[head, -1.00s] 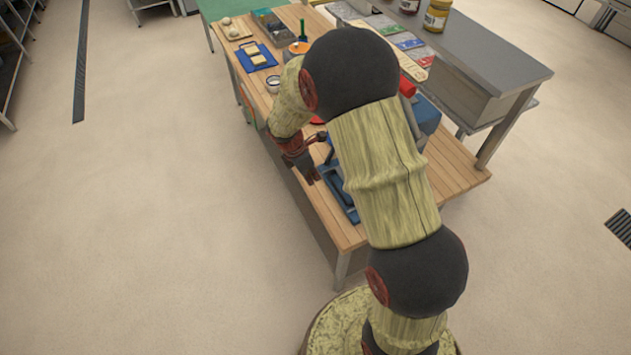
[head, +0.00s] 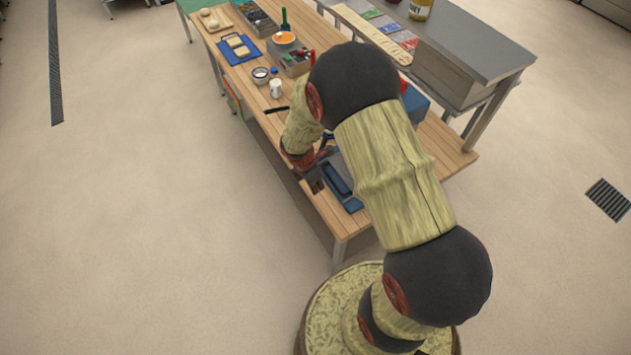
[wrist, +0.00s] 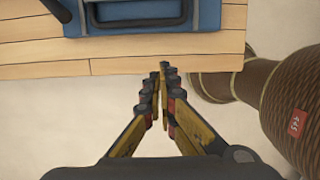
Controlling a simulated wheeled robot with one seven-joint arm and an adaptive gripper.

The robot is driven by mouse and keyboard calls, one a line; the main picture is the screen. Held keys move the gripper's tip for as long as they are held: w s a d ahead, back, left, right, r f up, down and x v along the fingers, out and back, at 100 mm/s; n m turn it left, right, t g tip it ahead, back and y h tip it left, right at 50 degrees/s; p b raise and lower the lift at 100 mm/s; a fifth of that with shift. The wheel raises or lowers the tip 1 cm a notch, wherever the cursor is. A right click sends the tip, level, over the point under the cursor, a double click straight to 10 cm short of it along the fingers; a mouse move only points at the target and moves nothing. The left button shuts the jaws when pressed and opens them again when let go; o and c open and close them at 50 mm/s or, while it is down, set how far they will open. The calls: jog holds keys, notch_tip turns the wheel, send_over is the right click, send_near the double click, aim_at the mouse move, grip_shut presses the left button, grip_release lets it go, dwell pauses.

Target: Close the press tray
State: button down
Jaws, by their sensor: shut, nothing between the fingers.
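The blue press (head: 334,187) stands on the wooden table, and my arm hides most of it in the head view. In the wrist view its blue tray front (wrist: 207,17) shows at the top, with a dark bar handle (wrist: 135,23) along it. My gripper (wrist: 163,70) is shut and empty. In the wrist view its fingertips are just below the tray's handle, over the table's front edge, and apart from the handle. In the head view my gripper (head: 316,186) is beside the press at the table's left edge. I cannot tell how far out the tray is.
The wooden table (head: 360,240) has bare boards near its front corner. Farther back are a blue board with bread (head: 238,47), a small bowl (head: 261,74) and a white bottle (head: 276,89). A grey counter (head: 480,50) stands to the right. The floor left of the table is clear.

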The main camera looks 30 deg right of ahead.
aim_at(339, 187)
jog(key=x, duration=0.5)
jog(key=shift+d, duration=0.2)
jog(key=shift+d+f, duration=0.1)
jog(key=shift+d, duration=1.05)
jog(key=shift+w+d+f, duration=0.1)
jog(key=shift+d+f, duration=0.05)
jog(key=shift+d, duration=0.45)
jog(key=shift+d+p, duration=0.45)
jog(key=shift+d, duration=1.6)
